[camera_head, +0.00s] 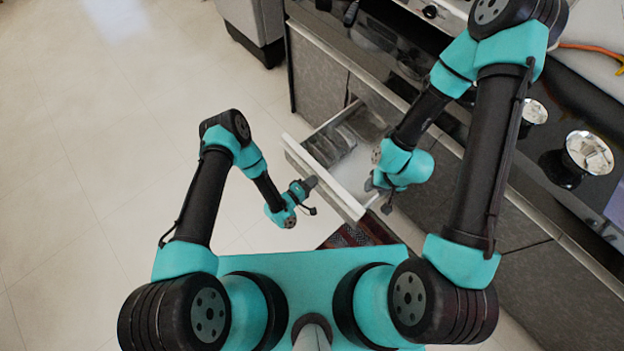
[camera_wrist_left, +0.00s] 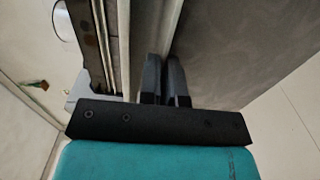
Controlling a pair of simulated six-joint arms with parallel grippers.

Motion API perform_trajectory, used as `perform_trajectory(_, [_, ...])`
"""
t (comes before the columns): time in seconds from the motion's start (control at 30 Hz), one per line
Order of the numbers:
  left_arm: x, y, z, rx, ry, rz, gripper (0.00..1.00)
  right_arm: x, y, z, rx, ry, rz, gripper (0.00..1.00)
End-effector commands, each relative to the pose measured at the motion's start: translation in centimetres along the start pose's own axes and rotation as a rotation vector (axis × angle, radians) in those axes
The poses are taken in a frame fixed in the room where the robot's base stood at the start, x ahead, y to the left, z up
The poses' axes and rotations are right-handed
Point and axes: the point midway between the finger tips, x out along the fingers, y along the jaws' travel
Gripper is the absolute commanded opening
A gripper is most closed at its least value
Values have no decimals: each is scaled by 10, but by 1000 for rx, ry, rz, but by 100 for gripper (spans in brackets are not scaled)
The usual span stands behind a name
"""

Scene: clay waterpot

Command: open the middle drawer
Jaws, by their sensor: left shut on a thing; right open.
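My right gripper (camera_head: 376,190) is open beside the drawer's right end and appears to hold nothing.
Dark items (camera_head: 331,147) lie inside the drawer. The grey cabinet (camera_head: 319,80) and its dark countertop run along the right, with shiny metal bowls (camera_head: 588,153) on top. A patterned rug (camera_head: 362,234) lies below the drawer. The pale floor (camera_head: 100,130) at left is clear.

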Motion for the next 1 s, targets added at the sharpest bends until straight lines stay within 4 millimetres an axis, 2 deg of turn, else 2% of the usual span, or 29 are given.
perform_trajectory(0.2, [0, 0, -1, 1, 1, 1, 0, 0, 0, 0, 0, 0, 0, 43])
perform_trajectory(0.23, [0, 0, -1, 1, 1, 1, 8, 0, 0, 0, 0, 0, 0, 43])
perform_trajectory(0.47, [0, 0, -1, 1, 1, 0, 30, 0, 0, 0, 0, 0, 0, 43])
perform_trajectory(1.0, [-5, 0, -1, -1, 2, -1, 31, 0, 0, 0, 0, 0, 0, 43])
